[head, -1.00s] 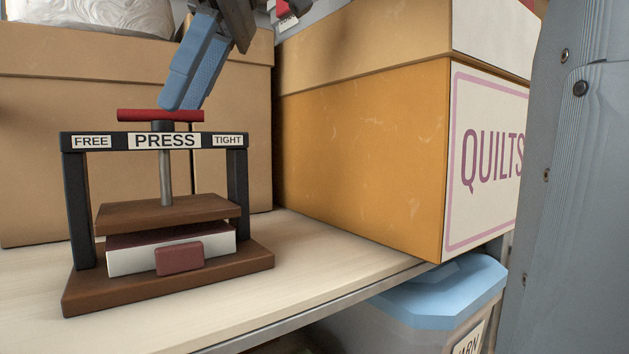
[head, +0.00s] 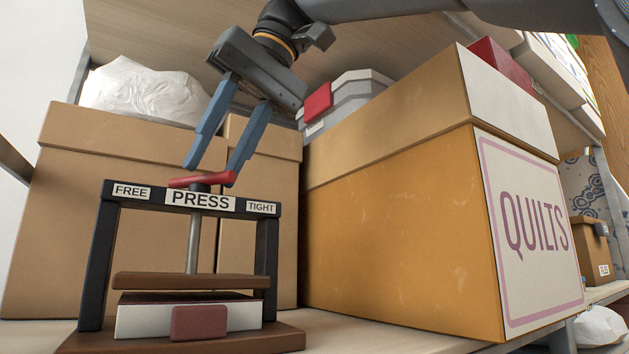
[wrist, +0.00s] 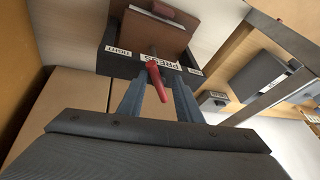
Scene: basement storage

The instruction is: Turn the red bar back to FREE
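The dark-framed press (head: 98,250) stands on the shelf, with FREE at the left and TIGHT at the right of its top beam (head: 155,196). The red bar (head: 202,180) sits on the screw (head: 194,243) above the PRESS label, at an angle to the beam. My gripper (head: 211,174) is open over it, one blue finger toward each end. In the wrist view the red bar (wrist: 157,84) runs between the spread fingers; I cannot tell whether either touches it. A brown pressing plate (head: 188,280) lies just above a white block (head: 145,321) with a dark red front piece.
A large QUILTS box (head: 400,215) stands close at the right. Cardboard boxes (head: 120,150) stand behind the press, one with a white bundle (head: 145,92) on top. Another shelf board (head: 190,45) hangs above my gripper.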

